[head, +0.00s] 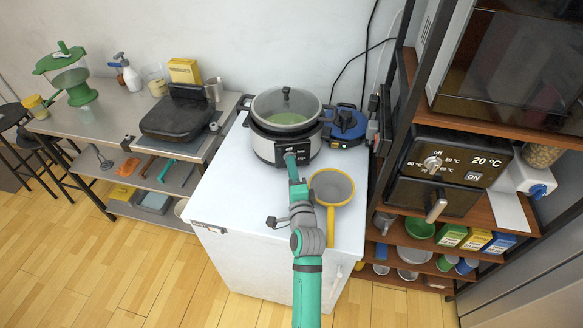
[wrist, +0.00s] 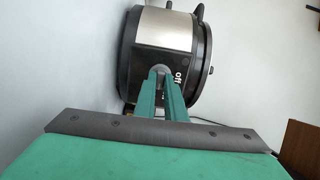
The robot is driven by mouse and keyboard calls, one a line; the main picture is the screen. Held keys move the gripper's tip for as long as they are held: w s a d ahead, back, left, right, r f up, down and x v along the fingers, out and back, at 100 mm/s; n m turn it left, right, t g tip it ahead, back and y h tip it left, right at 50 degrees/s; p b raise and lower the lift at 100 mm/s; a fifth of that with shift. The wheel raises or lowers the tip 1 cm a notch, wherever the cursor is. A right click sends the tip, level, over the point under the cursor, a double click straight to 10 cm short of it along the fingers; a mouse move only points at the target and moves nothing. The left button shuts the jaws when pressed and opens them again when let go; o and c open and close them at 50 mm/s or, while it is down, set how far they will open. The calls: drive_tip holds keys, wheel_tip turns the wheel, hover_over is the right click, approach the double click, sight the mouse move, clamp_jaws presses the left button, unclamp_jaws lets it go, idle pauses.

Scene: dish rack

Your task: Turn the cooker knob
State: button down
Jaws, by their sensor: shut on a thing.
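The cooker (head: 270,149) is a round silver and black pot with a glass lid, standing on a white cabinet in the head view. In the wrist view the cooker (wrist: 180,50) appears turned on its side, with an "off" mark on its dark front panel. The knob (wrist: 162,69) is a small grey part on that panel, mostly hidden by my fingers. My green gripper (wrist: 161,76) is shut on the knob. In the head view my gripper (head: 291,158) reaches the cooker's front panel, and the knob is hidden there.
A blue round appliance (head: 346,125) stands right of the cooker. A black grill (head: 178,115) sits on the metal table at left. A shelf with an air fryer (head: 444,170) stands at right.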

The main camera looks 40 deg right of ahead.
drive_tip(key=n, duration=0.3)
idle(0.4)
drive_tip(key=shift+n, duration=1)
drive_tip(key=c, duration=1.8)
unclamp_jaws()
drive_tip(key=shift+s, duration=0.15)
drive_tip(key=shift+v, duration=0.85)
drive_tip(key=shift+v, duration=3.05)
